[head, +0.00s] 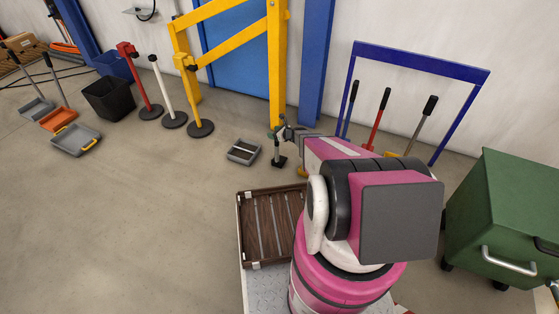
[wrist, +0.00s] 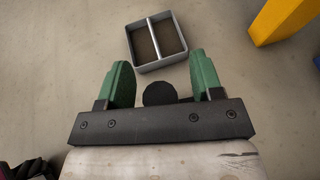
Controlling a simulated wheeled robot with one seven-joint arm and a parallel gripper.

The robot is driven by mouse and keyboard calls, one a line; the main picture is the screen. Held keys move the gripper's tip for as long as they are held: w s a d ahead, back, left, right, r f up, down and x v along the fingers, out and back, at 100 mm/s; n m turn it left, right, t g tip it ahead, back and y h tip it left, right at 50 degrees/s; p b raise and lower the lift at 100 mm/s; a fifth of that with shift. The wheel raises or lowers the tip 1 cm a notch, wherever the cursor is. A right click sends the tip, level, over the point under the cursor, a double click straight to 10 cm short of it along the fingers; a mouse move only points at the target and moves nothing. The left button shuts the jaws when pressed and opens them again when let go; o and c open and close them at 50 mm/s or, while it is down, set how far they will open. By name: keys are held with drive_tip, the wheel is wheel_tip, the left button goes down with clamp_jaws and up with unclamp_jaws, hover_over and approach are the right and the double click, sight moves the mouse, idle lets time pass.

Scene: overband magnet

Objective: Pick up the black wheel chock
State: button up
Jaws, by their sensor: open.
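The black wheel chock (head: 279,162) appears as a small dark shape on the floor, below my gripper (head: 279,146) in the head view. In the wrist view, a dark, rounded part of the chock (wrist: 160,93) shows between the green fingers of my gripper (wrist: 162,80). The fingers are spread apart, one on each side of it, with visible gaps. The rest of the chock is hidden behind the dark gripper bar. I cannot tell how far the fingertips are above the floor.
A grey divided tray (head: 243,151) lies left of the chock; it also shows just past the fingertips in the wrist view (wrist: 134,55). A yellow gate frame (head: 276,75) and a blue rack (head: 420,61) stand behind. A green cabinet (head: 500,210) is at right. Left floor is mostly clear.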

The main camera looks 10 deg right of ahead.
clamp_jaws()
drive_tip(key=shift+r, duration=0.1)
drive_tip(key=s+a+r, duration=0.6)
drive_tip(key=a+r, duration=0.4)
drive_tip(key=r, duration=0.1)
drive_tip(key=s+d+r, duration=0.4)
drive_tip(key=s+r, duration=0.2)
drive_tip(key=r, duration=0.7)
drive_tip(key=s+d+r+n+g+y, duration=0.1)
drive_tip(key=s+d+r, duration=0.3)
drive_tip(key=r, duration=0.9)
drive_tip(key=s+d+r, duration=0.4)
drive_tip(key=s+r, duration=0.4)
drive_tip(key=r, duration=0.4)
drive_tip(key=shift+d+r+n+y, duration=0.15)
drive_tip(key=shift+r+n+y, duration=0.15)
drive_tip(key=shift+r+n, duration=0.1)
